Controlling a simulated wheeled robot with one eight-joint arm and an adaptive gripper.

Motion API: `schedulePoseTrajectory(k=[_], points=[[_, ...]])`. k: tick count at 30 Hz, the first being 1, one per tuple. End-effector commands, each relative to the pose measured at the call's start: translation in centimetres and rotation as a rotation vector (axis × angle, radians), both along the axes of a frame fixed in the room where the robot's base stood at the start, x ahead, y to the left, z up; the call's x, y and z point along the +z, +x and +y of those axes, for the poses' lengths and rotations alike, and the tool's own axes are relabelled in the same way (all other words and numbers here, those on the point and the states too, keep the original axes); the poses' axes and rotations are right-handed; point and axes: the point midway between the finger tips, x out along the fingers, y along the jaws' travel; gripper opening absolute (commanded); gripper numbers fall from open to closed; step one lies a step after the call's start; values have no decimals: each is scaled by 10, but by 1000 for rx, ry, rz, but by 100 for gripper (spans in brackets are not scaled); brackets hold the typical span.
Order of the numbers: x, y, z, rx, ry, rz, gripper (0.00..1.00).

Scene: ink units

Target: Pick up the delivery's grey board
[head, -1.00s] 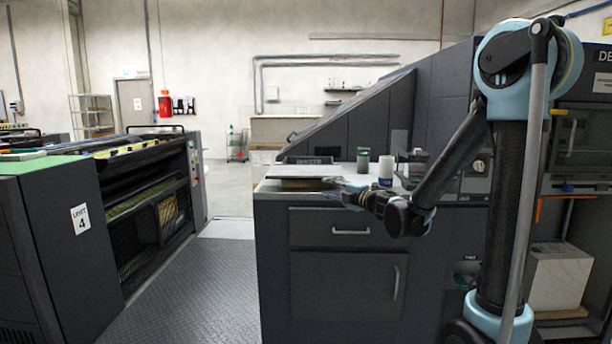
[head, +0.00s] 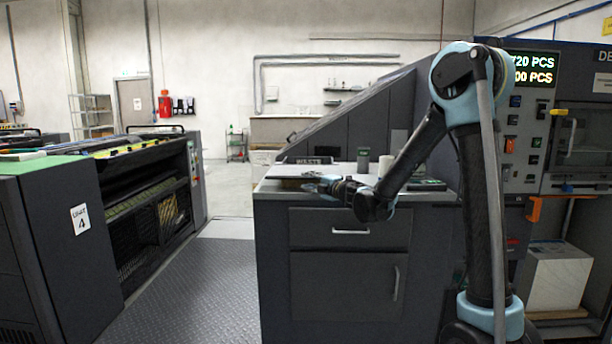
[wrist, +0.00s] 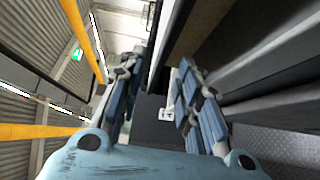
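The grey board (head: 286,182) is a thin dark slab lying flat near the left front edge of the counter (head: 262,196). My gripper (head: 313,186) is at its right end, level with the counter top. In the wrist view my gripper (wrist: 160,90) is open, with its two blue-grey fingers apart. A dark edge (wrist: 167,45), likely the board's, runs into the gap between them. I cannot tell whether either finger touches it. My fingers hide part of the board's right end in the head view.
A dark green can (head: 363,160) and a white cylinder (head: 386,165) stand behind my arm on the counter. A drawer handle (head: 350,230) juts from the front. The floor aisle (head: 195,285) at left is clear.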

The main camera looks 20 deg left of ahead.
Motion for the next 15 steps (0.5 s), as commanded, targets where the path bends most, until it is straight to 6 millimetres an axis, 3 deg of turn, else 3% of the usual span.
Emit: schedulePoseTrajectory(k=[9,15], points=[[-2,26,29,1,0,0,32],[-2,32,36,0,0,0,32]])
